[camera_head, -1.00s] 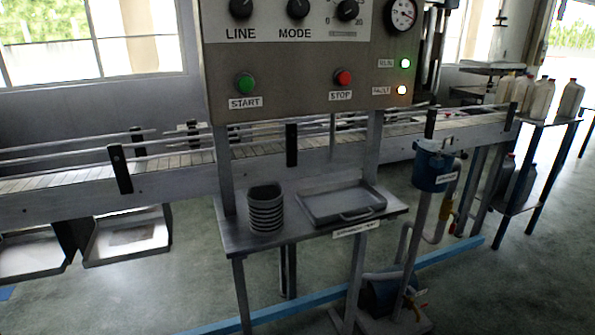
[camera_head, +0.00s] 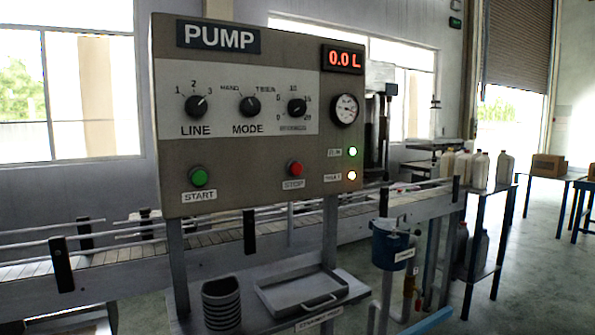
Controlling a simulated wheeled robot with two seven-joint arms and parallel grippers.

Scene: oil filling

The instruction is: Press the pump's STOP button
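The pump panel (camera_head: 255,160) stands upright in the middle of the head view, with "PUMP" written at the top. The red STOP button (camera_head: 295,168) is on its lower right part, above a small label. The green START button (camera_head: 198,177) is at its lower left. The display (camera_head: 343,59) reads 0.0 L. Two lamps (camera_head: 352,152) at the lower right are lit, one green and one whitish. Neither of my grippers shows in this view.
A shelf under the panel holds a dark ribbed cup (camera_head: 221,304) and a grey tray (camera_head: 262,290). A conveyor (camera_head: 110,268) runs behind the panel. A blue bucket (camera_head: 391,246) hangs at right. Bottles (camera_head: 480,170) stand on a table further right.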

